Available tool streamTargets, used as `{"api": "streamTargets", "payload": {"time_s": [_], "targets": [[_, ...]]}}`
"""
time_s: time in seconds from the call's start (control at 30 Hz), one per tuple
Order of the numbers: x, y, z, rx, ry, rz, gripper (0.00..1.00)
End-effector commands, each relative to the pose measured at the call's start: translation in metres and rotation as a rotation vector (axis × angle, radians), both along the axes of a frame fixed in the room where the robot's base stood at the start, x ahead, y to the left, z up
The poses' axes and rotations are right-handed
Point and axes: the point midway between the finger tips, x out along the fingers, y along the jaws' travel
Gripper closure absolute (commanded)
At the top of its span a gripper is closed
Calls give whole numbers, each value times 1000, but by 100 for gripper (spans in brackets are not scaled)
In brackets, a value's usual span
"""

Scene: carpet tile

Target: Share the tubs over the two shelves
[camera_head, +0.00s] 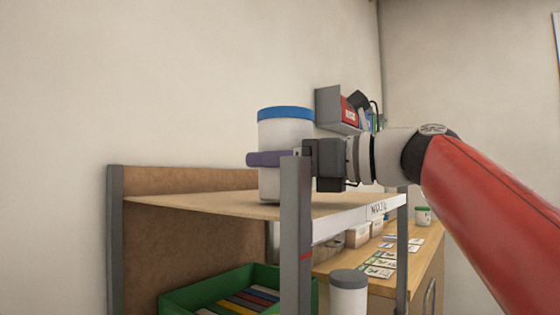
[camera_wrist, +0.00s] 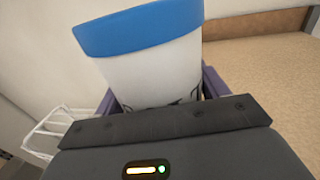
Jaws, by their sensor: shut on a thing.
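A white tub with a blue lid (camera_head: 286,135) is upright at the upper shelf (camera_head: 220,204), its base at or just above the board; I cannot tell if it touches. My gripper (camera_head: 268,159) is shut on this tub, its purple fingers around the tub's middle. The wrist view shows the same tub (camera_wrist: 155,70) between the fingers. A white tub with a grey lid (camera_head: 348,293) is below the upper shelf's front edge, its base out of view. A smaller white tub with a green lid (camera_head: 423,216) stands on a wooden desk farther back.
A grey shelf post (camera_head: 296,235) stands right in front of the held tub and gripper. A green crate (camera_head: 190,296) with coloured items sits below the upper shelf. The desk (camera_head: 425,246) holds cards and small boxes. A grey wall shelf (camera_head: 328,108) is behind. The upper board looks otherwise clear.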

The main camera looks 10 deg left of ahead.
Motion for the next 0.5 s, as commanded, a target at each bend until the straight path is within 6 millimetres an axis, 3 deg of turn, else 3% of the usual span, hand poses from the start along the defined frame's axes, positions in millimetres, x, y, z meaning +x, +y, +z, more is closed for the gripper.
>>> {"api": "streamTargets", "payload": {"time_s": [0.37, 0.4, 0.5], "targets": [[-1, -1, -5, 4, -4, -1, 93], [-1, -1, -4, 4, -4, 0, 22], [-1, -1, -4, 4, -3, 0, 9]]}}
